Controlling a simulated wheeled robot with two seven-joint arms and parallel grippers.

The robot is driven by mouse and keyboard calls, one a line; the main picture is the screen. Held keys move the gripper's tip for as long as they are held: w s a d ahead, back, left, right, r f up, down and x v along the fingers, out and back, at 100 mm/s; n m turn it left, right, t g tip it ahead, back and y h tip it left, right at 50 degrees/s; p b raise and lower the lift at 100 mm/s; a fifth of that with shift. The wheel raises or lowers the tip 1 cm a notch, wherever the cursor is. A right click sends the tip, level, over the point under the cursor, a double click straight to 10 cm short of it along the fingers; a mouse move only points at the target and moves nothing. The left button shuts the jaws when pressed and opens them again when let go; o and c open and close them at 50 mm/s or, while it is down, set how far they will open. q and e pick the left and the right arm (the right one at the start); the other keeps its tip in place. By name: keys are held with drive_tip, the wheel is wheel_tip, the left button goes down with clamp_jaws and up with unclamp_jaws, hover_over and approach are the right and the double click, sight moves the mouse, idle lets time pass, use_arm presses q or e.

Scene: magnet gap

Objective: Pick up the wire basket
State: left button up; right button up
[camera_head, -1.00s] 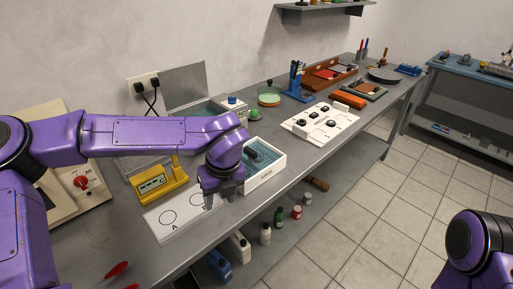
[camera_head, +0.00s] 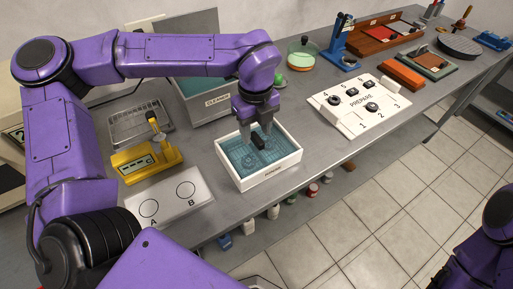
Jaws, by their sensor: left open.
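A white open-topped box (camera_head: 268,177) with teal liquid inside stands at the front of the bench. A black block-shaped handle (camera_head: 260,142) stands up in it, above what looks like the fine mesh of the wire basket (camera_head: 240,160), lying low in the liquid. My left gripper (camera_head: 258,134) points down over the box with its fingers apart, close around or just above the black handle; I cannot tell if they touch it. The fingers partly hide the handle and the mesh. My right gripper is outside the view; only part of my right arm shows at the lower right.
A grey tank marked cleaner (camera_head: 215,106) stands behind the box. A yellow device (camera_head: 145,162), a wire rack (camera_head: 140,122) and a white A/B plate (camera_head: 170,204) are to the left. A white numbered panel (camera_head: 358,112) lies to the right, with bare bench between.

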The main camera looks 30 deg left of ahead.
sight(257, 137)
use_arm(q)
drive_tip(key=f, duration=0.1)
drive_tip(key=f+p, duration=0.1)
drive_tip(key=f, duration=0.3)
drive_tip(key=shift+w+d, duration=0.1)
drive_tip(key=shift+w, duration=0.25)
drive_tip(key=shift+s+f, duration=0.15)
drive_tip(key=shift+f, duration=0.25)
clamp_jaws()
